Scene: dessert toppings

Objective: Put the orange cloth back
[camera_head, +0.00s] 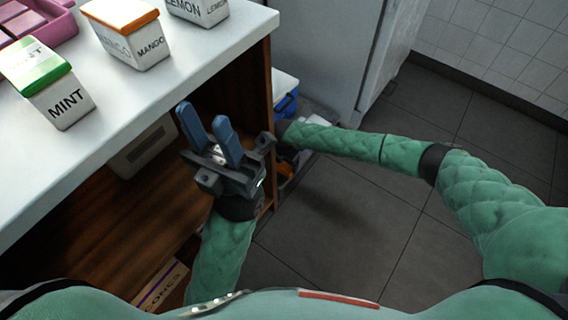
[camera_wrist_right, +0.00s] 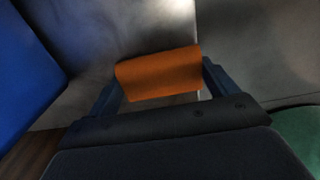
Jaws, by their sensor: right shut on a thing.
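The orange cloth (camera_wrist_right: 160,74) shows in the right wrist view as a folded orange piece between the two blue fingers of my right gripper (camera_wrist_right: 162,88), which is shut on it. In the head view my right arm reaches left toward the counter's end, and its gripper and the cloth cannot be made out clearly there. My left gripper (camera_head: 203,118) is open and empty, fingers pointing up, in front of the counter's open shelf.
The white counter (camera_head: 205,50) carries a mint box (camera_head: 48,82), a mango box (camera_head: 127,34) and a lemon box (camera_head: 198,10). A blue container with a white lid (camera_head: 287,103) stands beside the counter's end. Grey tiled floor (camera_head: 345,235) is clear at right.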

